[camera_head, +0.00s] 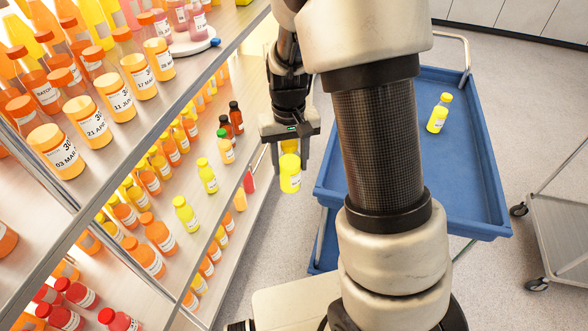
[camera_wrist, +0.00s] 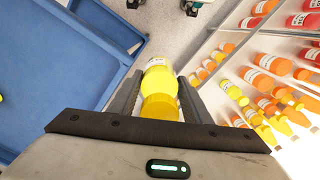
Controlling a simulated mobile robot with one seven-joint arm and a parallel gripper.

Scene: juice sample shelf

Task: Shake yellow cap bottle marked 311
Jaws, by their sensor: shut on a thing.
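My gripper (camera_head: 289,163) is shut on a yellow bottle (camera_head: 290,178), held in the air between the shelf and the blue cart. In the wrist view the same bottle (camera_wrist: 158,80) sits between the two fingers, its darker yellow cap toward the palm and a white label at the far end. In the head view the bottle is close to upright, cap up, partly hidden by the fingers. Its marking is too small to read. Another yellow bottle (camera_head: 438,115) with a yellow cap stands on the blue cart; its number is not readable.
The shelf (camera_head: 215,60) on the left holds many orange, yellow and red bottles. The blue cart (camera_head: 465,180) is at the right and mostly bare. A grey cart (camera_head: 560,215) stands at the far right. Open floor (camera_head: 285,235) lies below the held bottle.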

